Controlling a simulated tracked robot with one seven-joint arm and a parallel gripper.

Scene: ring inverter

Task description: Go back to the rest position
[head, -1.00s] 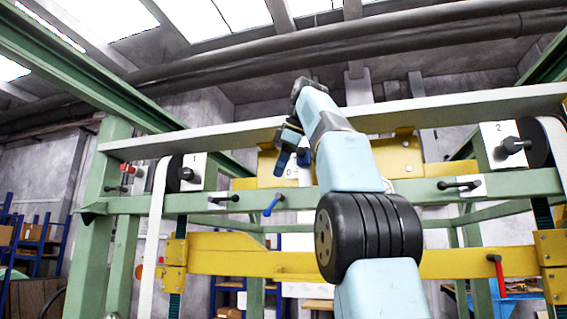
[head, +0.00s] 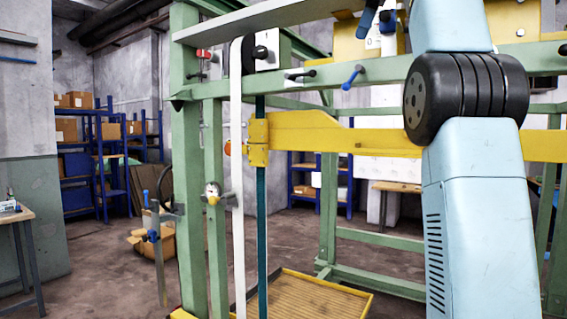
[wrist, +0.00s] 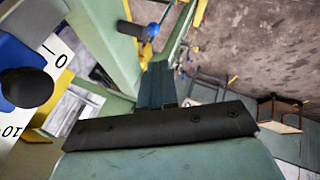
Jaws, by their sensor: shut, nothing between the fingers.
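My arm rises at the right of the head view, pale blue with a black ribbed joint, and its upper part is cut off by the top edge. My gripper (wrist: 157,72) shows in the wrist view as dark teal fingers beyond a black bar, shut with nothing between them. In the head view only a dark blue part of the wrist end is visible near the top edge. In the wrist view a blue-handled lever (wrist: 152,30) on a green beam lies just beyond the fingertips, apart from them as far as I can tell. That blue lever (head: 353,76) also shows in the head view.
A green frame (head: 189,150) with a yellow crossbar (head: 310,133) stands close in front. Black-handled levers (head: 300,74) sit on its beam. A dial plate (wrist: 60,50) and black knob (wrist: 27,87) are near my gripper. Blue shelves (head: 101,165) stand behind, left; floor there is open.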

